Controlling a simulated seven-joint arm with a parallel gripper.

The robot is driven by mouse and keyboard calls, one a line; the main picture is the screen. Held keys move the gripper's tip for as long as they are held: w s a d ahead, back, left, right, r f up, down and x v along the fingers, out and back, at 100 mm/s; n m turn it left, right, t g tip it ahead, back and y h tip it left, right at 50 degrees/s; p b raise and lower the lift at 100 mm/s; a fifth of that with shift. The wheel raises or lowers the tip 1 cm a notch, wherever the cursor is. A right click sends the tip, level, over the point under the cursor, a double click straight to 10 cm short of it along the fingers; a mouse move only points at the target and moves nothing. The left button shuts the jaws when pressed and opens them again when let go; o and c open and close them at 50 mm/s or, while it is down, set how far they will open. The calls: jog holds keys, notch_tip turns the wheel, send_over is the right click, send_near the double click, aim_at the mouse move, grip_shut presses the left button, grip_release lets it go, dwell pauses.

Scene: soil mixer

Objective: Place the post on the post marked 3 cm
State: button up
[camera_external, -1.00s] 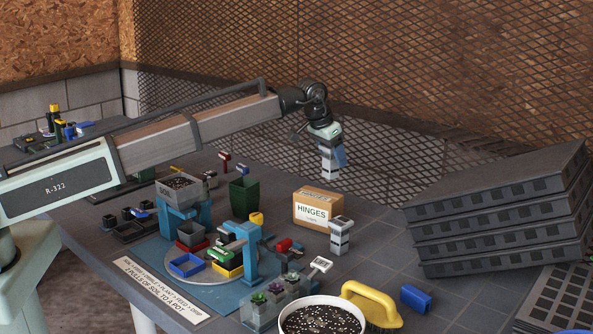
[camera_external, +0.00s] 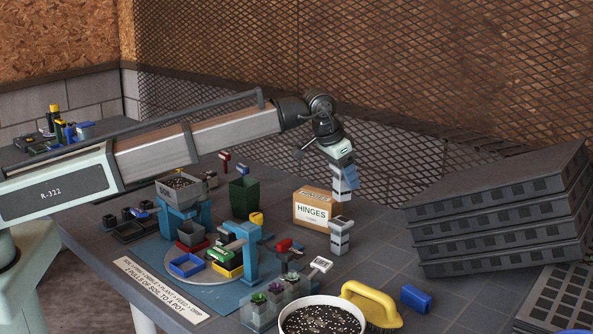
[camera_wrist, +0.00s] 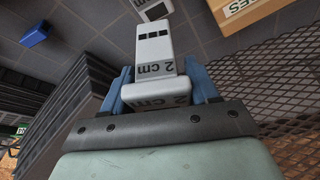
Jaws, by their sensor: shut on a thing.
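My gripper (camera_external: 347,172) is shut on a pale grey post (camera_external: 341,188), its blue fingers on either side. In the wrist view my gripper (camera_wrist: 160,72) grips this held post (camera_wrist: 155,48), which is marked "2 cm" and has dark slots near its far end. In the external view the held post hangs slightly tilted, just above a standing grey-and-white post (camera_external: 340,239). A small gap seems to separate them. The standing post's marking is too small to read. A pale piece (camera_wrist: 152,9) at the wrist view's top edge may be this standing post.
A cardboard box marked HINGES (camera_external: 312,209) stands close left of the standing post. Stacked dark trays (camera_external: 500,222) are at the right. A blue block (camera_external: 416,298), yellow brush (camera_external: 370,301) and soil bowl (camera_external: 322,319) are in front. The tabletop right of the standing post is clear.

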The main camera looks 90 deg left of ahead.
aim_at(343, 196)
jog(key=shift+f, duration=2.95)
jog(key=shift+f, duration=0.1)
jog(key=o, duration=1.1)
jog(key=v, duration=1.2)
